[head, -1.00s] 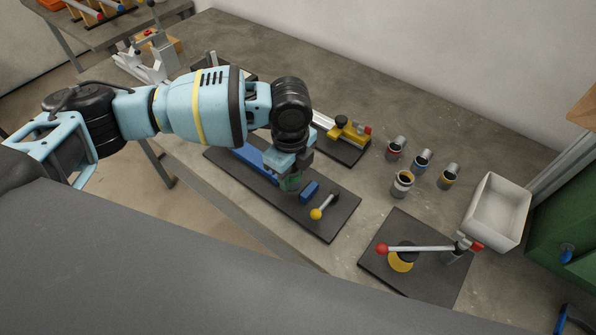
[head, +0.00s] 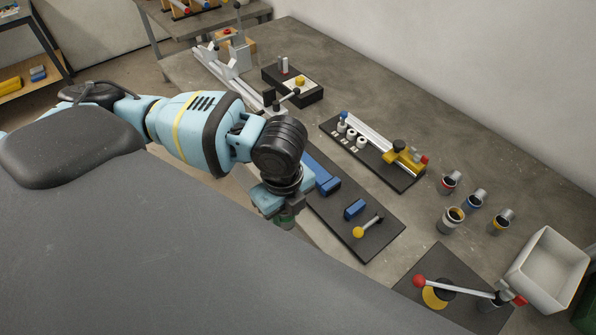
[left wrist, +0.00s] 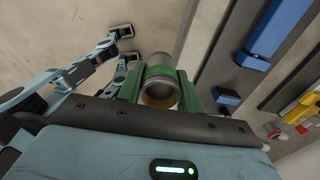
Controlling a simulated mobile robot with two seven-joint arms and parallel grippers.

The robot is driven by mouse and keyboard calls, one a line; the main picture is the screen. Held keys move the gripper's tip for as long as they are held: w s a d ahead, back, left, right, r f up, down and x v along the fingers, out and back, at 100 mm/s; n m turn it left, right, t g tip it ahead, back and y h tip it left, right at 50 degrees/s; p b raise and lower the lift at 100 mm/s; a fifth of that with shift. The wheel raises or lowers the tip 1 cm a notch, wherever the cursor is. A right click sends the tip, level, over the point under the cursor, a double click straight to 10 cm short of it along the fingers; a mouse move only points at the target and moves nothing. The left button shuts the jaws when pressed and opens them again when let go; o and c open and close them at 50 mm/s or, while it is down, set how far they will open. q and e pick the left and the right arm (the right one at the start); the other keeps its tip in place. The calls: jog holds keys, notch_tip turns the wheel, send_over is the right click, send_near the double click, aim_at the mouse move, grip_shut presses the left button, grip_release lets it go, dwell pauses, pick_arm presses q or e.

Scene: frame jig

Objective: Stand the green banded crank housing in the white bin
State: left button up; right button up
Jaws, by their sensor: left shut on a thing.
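My left gripper (head: 285,218) is shut on the green banded crank housing (left wrist: 160,80), a short grey cylinder with a green band and a yellowish open end. The housing sits between the green finger pads in the left wrist view. In the head view it is mostly hidden by the gripper. The gripper is in the air by the table's near edge, left of the black board with blue blocks. The white bin (head: 516,272) stands at the far right of the table and looks empty. My right gripper is not in view.
Several banded housings (head: 453,219) stand in front of the bin's left side. A black plate with a red-knobbed lever (head: 455,287) lies near the bin. The black board (head: 375,247) with blue blocks and a yellow-knobbed lever lies nearer. A rail fixture (head: 380,150) is behind it.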

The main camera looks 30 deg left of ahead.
pick_arm(q)
jog(key=n, duration=0.2)
jog(key=w+r+n, duration=0.1)
jog(key=n, duration=0.1)
jog(key=shift+w+d+r, duration=0.1)
jog(key=shift+w+r, duration=0.05)
jog(key=w+r+n, duration=0.3)
jog(key=r+n, duration=0.2)
jog(key=n, duration=1.3)
jog(key=shift+w+a+r, duration=0.2)
jog(key=shift+w+r, duration=0.05)
jog(key=shift+w, duration=0.1)
jog(key=shift+d, duration=0.1)
